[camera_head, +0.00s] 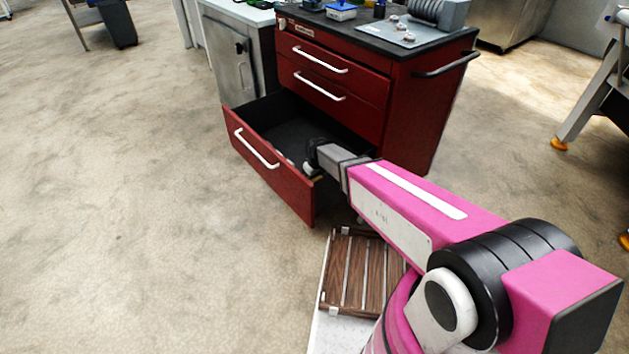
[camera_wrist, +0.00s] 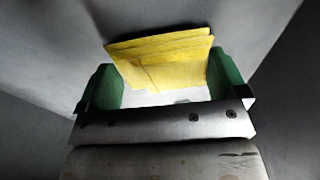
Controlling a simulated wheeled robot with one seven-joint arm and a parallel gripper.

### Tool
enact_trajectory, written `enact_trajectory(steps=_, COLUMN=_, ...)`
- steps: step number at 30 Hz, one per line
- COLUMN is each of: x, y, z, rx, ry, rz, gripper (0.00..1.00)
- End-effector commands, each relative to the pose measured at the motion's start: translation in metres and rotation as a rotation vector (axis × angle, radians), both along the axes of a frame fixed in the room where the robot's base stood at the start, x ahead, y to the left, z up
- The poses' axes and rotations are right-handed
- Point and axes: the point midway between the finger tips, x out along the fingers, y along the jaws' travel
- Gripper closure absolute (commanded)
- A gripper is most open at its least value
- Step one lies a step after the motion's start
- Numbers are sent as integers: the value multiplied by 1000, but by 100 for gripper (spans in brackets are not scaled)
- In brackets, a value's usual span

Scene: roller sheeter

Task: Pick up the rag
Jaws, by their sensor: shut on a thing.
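The rag (camera_wrist: 160,60) is yellow, flat and folded in layers in the wrist view. My gripper (camera_wrist: 165,88) has green fingers, one on each side of the rag, and is shut on it. Grey drawer surfaces surround the rag and fingers in the wrist view. In the head view my gripper (camera_head: 312,166) reaches into the open bottom drawer (camera_head: 268,168) of the red cabinet, near its right end. Whether the rag touches the drawer floor cannot be told.
The red cabinet (camera_head: 408,112) has two shut drawers above the open one. Its top holds a grey tray (camera_head: 400,32) and small items. A grey cabinet (camera_head: 238,62) stands at its left. The floor (camera_head: 120,200) to the left is clear.

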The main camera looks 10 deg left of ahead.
Motion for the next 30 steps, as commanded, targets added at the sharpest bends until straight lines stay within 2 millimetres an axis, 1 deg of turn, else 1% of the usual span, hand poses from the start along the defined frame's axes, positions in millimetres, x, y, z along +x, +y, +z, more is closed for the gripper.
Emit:
enact_trajectory(steps=21, x=-1, y=0, z=126, rx=1, ry=-2, rz=0, gripper=32)
enact_trajectory(steps=27, x=0, y=0, z=151, rx=0, ry=-1, rz=0, gripper=32)
enact_trajectory(steps=30, x=0, y=0, z=159, rx=0, ry=0, rz=0, gripper=32)
